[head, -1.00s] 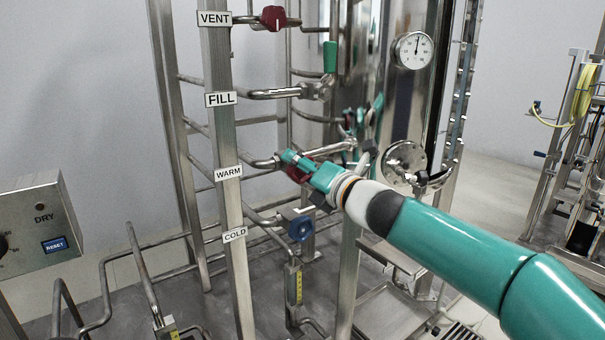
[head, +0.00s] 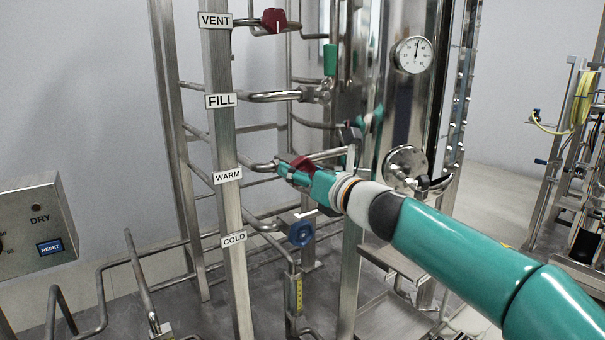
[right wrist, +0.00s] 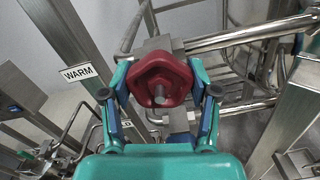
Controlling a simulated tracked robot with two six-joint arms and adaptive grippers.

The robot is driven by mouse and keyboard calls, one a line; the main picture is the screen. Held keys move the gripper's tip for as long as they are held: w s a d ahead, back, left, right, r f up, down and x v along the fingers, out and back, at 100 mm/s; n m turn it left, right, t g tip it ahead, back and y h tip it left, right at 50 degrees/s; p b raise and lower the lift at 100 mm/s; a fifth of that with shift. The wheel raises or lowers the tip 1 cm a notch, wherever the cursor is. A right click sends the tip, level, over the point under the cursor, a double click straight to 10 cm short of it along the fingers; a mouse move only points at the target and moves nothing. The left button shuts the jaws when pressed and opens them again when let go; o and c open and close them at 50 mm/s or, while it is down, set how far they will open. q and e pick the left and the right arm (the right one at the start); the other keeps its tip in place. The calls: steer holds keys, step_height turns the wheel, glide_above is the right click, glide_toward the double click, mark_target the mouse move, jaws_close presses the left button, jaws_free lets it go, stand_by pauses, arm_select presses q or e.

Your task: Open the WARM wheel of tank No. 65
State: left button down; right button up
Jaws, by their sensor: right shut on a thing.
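The WARM wheel is a dark red lobed handwheel (head: 303,163) on the pipe beside the WARM label (head: 228,176). My right gripper (head: 287,171) is shut on it and partly hides it in the head view. In the right wrist view the red wheel (right wrist: 160,78) fills the space between the two fingers of my right gripper (right wrist: 160,92), one finger on each side of its rim. The WARM label (right wrist: 78,73) shows there at the left. No tank number is readable. My left gripper is not in view.
A steel post (head: 222,130) stands close left. A control box (head: 38,222) with a RESET button is at far left.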

steer(key=shift+f, duration=0.4)
steer(key=o, duration=1)
steer(key=shift+w, duration=0.1)
steer(key=shift+o, duration=0.8)
steer(key=shift+r, duration=0.2)
steer(key=v, duration=1.2)
